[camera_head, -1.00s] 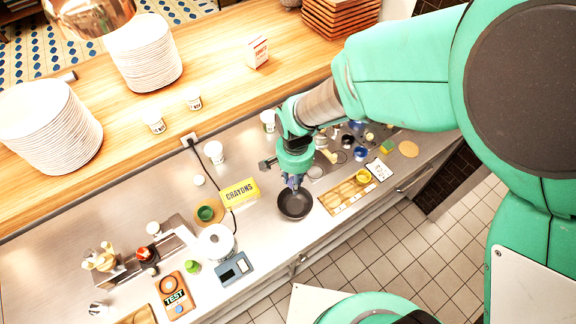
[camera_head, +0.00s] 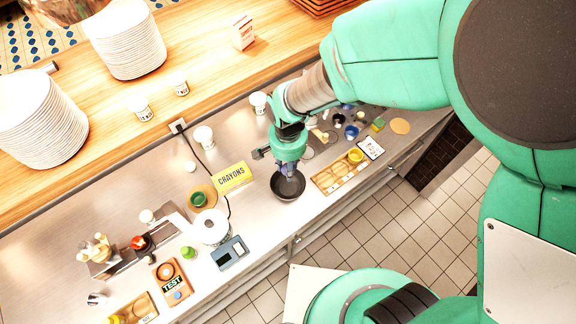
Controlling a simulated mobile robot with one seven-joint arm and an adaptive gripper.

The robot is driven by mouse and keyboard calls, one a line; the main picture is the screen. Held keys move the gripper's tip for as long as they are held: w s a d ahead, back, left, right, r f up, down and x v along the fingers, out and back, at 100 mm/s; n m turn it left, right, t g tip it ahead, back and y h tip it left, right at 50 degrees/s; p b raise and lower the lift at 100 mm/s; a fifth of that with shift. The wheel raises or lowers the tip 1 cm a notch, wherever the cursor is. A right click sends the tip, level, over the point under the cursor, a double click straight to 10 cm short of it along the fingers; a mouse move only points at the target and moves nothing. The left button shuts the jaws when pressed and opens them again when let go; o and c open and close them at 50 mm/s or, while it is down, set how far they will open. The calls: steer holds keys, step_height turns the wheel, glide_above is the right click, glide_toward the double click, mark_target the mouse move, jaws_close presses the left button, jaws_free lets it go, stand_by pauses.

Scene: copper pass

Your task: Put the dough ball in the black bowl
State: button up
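The black bowl (camera_head: 290,193) sits on the steel counter near its front edge, in the middle of the view. My gripper (camera_head: 287,173) points down over the bowl, with its fingertips at or just inside the far part of the rim. The fingers are small and dark here, so I cannot tell whether they are open or shut, or whether anything is between them. I cannot pick out the dough ball for sure. A small pale round thing (camera_head: 190,166) lies on the counter left of the bowl, but it is too small to identify.
A yellow crayons box (camera_head: 232,178) stands left of the bowl. A wooden tray (camera_head: 328,180) lies close on its right.

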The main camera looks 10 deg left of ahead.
steer(key=b, duration=0.6)
glide_above(288, 188)
steer(key=shift+f, duration=4.75)
steer(key=o, duration=1.2)
steer(key=shift+r, duration=0.1)
step_height(288, 188, up, 7)
steer(key=p, duration=0.4)
steer(key=shift+p, duration=0.4)
